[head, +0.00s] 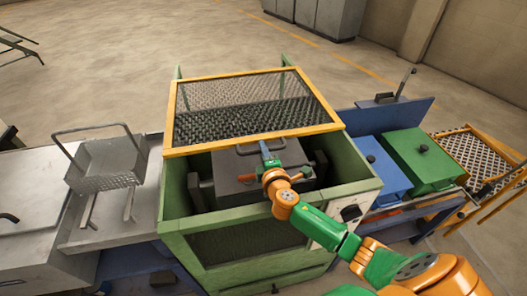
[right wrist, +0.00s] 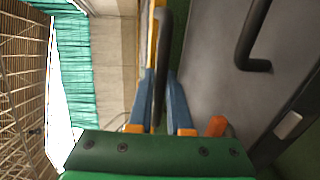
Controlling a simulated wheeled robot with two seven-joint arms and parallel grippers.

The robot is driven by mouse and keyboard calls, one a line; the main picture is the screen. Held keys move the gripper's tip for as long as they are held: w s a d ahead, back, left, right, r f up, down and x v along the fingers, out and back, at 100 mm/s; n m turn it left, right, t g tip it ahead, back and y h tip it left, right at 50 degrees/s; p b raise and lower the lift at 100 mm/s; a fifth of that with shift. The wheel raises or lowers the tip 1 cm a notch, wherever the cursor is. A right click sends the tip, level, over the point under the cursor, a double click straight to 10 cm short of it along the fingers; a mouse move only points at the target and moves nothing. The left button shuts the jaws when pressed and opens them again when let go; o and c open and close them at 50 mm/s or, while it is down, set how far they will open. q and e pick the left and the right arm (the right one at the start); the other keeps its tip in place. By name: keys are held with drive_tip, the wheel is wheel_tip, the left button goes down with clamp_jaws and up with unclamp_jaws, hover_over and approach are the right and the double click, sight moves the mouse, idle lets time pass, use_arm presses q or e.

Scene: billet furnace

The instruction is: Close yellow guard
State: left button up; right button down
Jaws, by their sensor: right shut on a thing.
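The yellow guard (head: 248,143), a yellow frame with dark mesh, is tilted up at the back of the green furnace housing (head: 268,212). The housing's front opening shows below the guard's lower edge. My right gripper (head: 264,150) is at the middle of that lower edge. In the right wrist view its blue fingers (right wrist: 162,100) are shut on a dark bar handle (right wrist: 160,45) beside the guard's yellow edge. My right forearm covers part of the housing's front right. My left gripper is not in view.
Inside the housing is a grey block with a dark handle (head: 228,170). A wire-handled metal basket (head: 105,163) stands at the left. Blue (head: 382,168) and green (head: 420,160) lidded boxes and a yellow mesh rack (head: 478,155) are at the right.

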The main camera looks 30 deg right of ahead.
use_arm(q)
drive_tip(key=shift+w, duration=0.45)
use_arm(e)
drive_tip(key=c, duration=0.8)
unclamp_jaws()
drive_tip(key=shift+w, duration=0.15)
drive_tip(key=shift+c, duration=0.2)
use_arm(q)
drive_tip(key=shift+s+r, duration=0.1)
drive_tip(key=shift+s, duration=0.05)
use_arm(e)
drive_tip(key=v, duration=0.7)
